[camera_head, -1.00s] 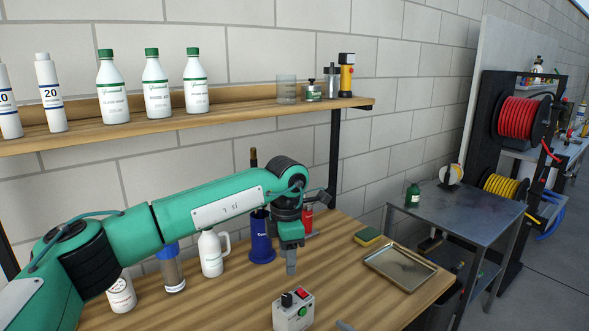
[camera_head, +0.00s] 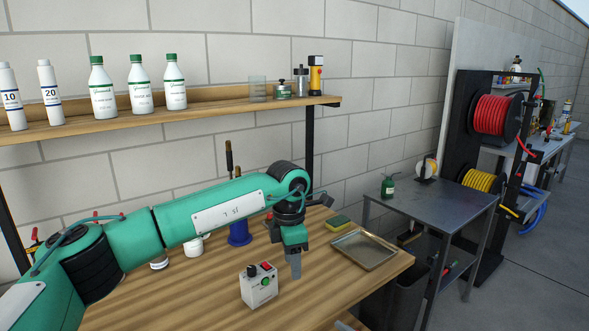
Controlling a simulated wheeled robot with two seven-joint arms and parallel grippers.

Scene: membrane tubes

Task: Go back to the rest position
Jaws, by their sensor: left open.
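My left arm reaches in from the left over the wooden bench (camera_head: 212,300). Its gripper (camera_head: 294,268) hangs pointing down, open, with nothing seen in it. It is seen side-on, so the gap between its fingers barely shows. It is to the right of a grey control box (camera_head: 259,288) with a red switch, a black knob and a green button, apart from it in the picture. A blue stand (camera_head: 239,234) is behind my forearm. A white container (camera_head: 193,246) is mostly hidden by the arm. My right gripper is out of view.
A wall shelf (camera_head: 215,112) holds white bottles and jars above my arm.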

